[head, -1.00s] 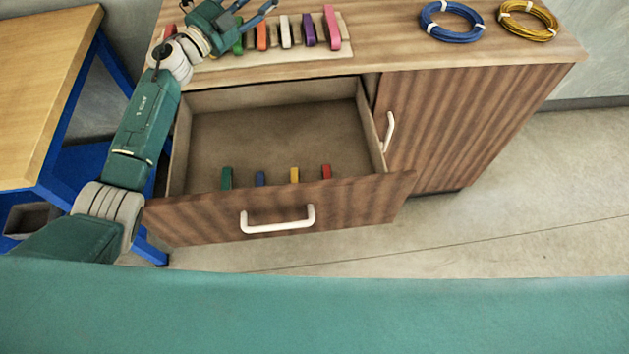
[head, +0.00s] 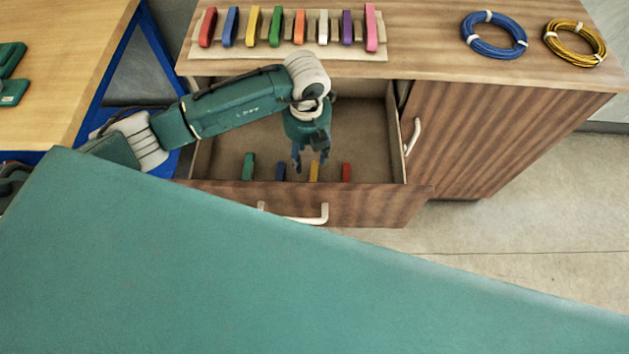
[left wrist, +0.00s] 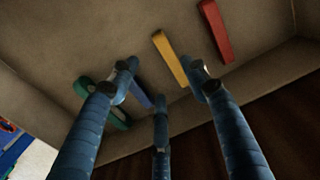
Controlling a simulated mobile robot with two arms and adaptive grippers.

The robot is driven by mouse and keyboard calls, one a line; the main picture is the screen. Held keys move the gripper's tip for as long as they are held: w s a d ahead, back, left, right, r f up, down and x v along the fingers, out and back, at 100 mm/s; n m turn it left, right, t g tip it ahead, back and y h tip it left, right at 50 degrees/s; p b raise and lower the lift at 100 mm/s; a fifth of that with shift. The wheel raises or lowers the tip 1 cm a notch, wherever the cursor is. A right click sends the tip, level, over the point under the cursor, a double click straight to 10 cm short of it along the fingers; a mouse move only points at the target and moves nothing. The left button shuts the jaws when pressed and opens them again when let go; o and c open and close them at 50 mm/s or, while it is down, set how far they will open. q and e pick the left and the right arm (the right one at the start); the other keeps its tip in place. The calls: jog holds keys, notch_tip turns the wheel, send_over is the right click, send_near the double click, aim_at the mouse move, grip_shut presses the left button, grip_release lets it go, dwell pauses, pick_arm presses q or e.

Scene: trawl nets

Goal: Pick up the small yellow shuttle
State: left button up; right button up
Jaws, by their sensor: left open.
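The small yellow shuttle (head: 315,171) stands near the front wall of the open drawer (head: 375,201), between a blue and a red one. In the left wrist view the yellow shuttle (left wrist: 170,58) lies just beyond the fingers. My left gripper (head: 310,160) reaches down into the drawer, close to the yellow shuttle and the small blue shuttle (head: 281,172). In the left wrist view my left gripper (left wrist: 163,85) has its fingers spread, with nothing held between them. I cannot tell whether a finger touches the yellow shuttle. My right gripper is not in view.
The small red shuttle (head: 346,173) and small green shuttle (head: 248,167) stand in the same row. A board (head: 200,52) with several larger coloured shuttles lies on the cabinet top. A blue coil (head: 494,35) and a yellow coil (head: 575,43) lie at right. The drawer's rear is empty.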

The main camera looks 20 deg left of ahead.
aim_at(312, 172)
pick_arm(q)
notch_tip(312, 172, down, 3)
jog(key=shift+d+r+b, duration=0.1)
jog(key=shift+r+b, duration=0.05)
jog(key=shift+b, duration=0.4)
jog(key=f+b, duration=0.2)
jog(key=f, duration=0.1)
jog(key=f+b, duration=0.2)
jog(key=shift+d, duration=0.4)
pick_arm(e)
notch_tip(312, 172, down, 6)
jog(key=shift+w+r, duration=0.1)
pick_arm(q)
jog(key=shift+c, duration=1)
jog(key=c, duration=0.9)
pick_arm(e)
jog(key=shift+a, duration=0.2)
